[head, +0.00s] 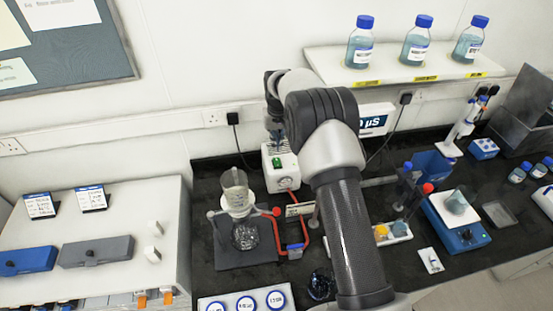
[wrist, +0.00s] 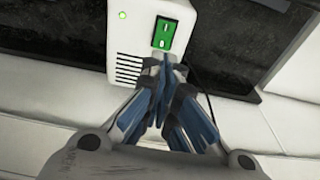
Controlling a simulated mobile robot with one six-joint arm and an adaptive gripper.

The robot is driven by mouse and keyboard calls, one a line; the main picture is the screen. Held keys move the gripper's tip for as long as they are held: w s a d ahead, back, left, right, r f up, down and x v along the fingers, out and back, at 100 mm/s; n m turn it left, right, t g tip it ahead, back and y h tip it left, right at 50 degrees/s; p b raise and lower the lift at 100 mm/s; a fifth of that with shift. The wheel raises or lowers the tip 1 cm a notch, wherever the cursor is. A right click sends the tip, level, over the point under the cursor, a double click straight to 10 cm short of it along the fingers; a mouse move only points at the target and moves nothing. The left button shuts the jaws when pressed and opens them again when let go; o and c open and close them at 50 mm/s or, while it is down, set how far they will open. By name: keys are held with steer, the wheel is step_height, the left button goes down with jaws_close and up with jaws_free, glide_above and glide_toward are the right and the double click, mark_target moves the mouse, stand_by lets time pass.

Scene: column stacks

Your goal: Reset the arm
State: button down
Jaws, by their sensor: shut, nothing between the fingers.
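My gripper (wrist: 162,70) shows in the wrist view with its blue-padded fingers together and nothing between them. Its fingertips overlap the lower part of a white box with a green switch (wrist: 164,35); I cannot tell whether they touch it. In the head view, my arm reaches over the dark bench toward the back wall, and the gripper (head: 274,135) is partly hidden beside the arm's wrist. The white box (head: 283,172) with its green switch stands just below the gripper there.
A glass funnel setup (head: 236,195) with red tubing stands left of the arm. A blue balance (head: 458,225) and a white tray (head: 394,233) are at the right. Blue-capped bottles (head: 415,45) stand on the wall shelf (head: 390,72). A white cabinet (head: 120,225) is at the left.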

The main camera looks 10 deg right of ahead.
steer(key=s+r+t+b, duration=0.1)
steer(key=s+r+b, duration=0.8)
steer(key=s+r, duration=0.9)
steer(key=s+f+t+b, duration=0.1)
steer(key=s+f+b, duration=0.2)
steer(key=s, duration=1.1)
steer(key=s+f+b, duration=0.4)
steer(key=s+f, duration=0.3)
steer(key=s, duration=0.7)
steer(key=shift+f+t, duration=0.25)
steer(key=shift+t, duration=0.15)
steer(key=shift+w, duration=0.1)
